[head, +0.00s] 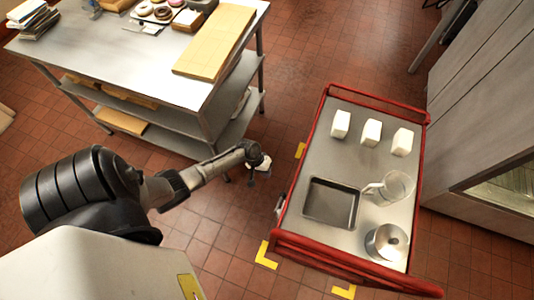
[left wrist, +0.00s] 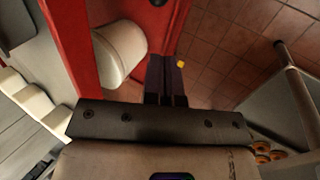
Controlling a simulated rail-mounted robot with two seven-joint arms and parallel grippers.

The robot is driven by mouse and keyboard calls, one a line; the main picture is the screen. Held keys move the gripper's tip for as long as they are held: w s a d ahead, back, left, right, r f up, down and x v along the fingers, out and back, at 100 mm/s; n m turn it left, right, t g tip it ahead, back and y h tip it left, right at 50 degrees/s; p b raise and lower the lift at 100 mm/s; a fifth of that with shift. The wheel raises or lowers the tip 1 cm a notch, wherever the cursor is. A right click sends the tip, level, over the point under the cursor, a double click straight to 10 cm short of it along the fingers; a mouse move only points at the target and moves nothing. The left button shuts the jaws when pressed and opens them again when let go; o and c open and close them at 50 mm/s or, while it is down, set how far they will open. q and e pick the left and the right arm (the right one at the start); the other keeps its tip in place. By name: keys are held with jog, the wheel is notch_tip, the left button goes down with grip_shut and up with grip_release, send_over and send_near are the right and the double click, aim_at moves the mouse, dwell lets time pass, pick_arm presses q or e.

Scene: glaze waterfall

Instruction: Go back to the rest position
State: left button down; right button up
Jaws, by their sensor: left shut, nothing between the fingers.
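My left arm comes in from the left in the head view. Its gripper (head: 260,170) hangs over the floor in the gap between the steel table and the red cart, apart from both. In the left wrist view the two dark fingers (left wrist: 166,80) are together, with nothing between them. My right gripper is in neither view.
The red cart (head: 427,165) carries three white blocks (head: 371,133), a dark tray (head: 331,203), a clear jug (head: 396,187) and a metal pot (head: 386,242). The steel table (head: 130,62) holds a wooden board (head: 215,42) and doughnuts (head: 153,11). Tiled floor lies between.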

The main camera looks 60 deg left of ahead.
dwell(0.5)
pick_arm(q)
jog(key=d+r+m+t+y, duration=0.1)
jog(key=d+r+m+y, duration=0.3)
jog(key=r, duration=0.7)
jog(key=d+r+m+t+y, duration=0.1)
jog(key=d+r+m+y, duration=0.3)
jog(key=r, duration=0.7)
jog(key=s+d+r+m+t+h, duration=0.1)
jog(key=s+d+r+m+h, duration=0.1)
jog(key=s+d+r+h, duration=0.3)
jog(key=s+d+f+g+y, duration=0.2)
jog(key=s+f, duration=0.2)
jog(key=s, duration=0.7)
notch_tip(320, 180, up, 26)
jog(key=p, duration=2.5)
jog(key=shift+w+a+f, duration=0.15)
jog(key=shift+w+a, duration=0.05)
jog(key=shift+w, duration=0.15)
